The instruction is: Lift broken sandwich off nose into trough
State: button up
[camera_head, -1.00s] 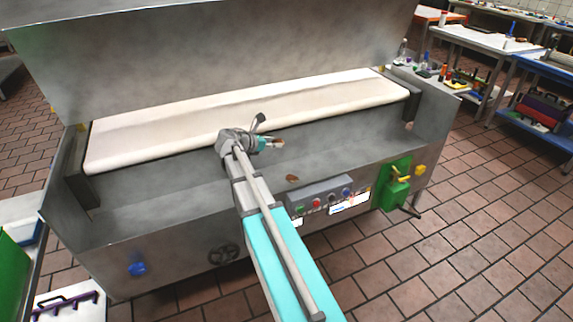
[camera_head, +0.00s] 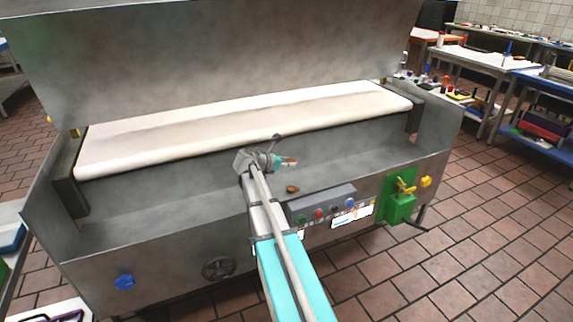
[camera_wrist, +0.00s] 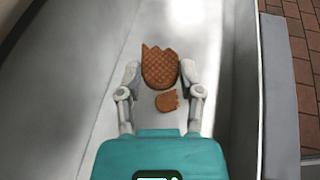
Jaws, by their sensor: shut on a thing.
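My gripper (camera_wrist: 160,76) is shut on the larger piece of broken sandwich (camera_wrist: 160,66), a brown waffle-patterned biscuit with a jagged far edge. In the head view my gripper (camera_head: 277,161) and the held piece (camera_head: 290,161) are over the steel trough (camera_head: 340,160), in front of the belt's rounded nose (camera_head: 200,147) and apart from it. A smaller broken piece (camera_wrist: 167,101) lies in the trough below my gripper; it also shows in the head view (camera_head: 292,188). The gap between the held piece and the trough floor is hard to judge.
The pale belt (camera_head: 250,116) is bare. A raised steel cover (camera_head: 220,60) stands behind it. A control box (camera_head: 325,206) with buttons and a green box (camera_head: 400,200) are on the front wall. The trough is clear to both sides.

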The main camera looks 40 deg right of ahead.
jog(key=shift+f, duration=0.2)
jog(key=shift+f+b, duration=2.85)
jog(key=shift+b, duration=0.15)
jog(key=o, duration=0.8)
jog(key=shift+r, duration=0.1)
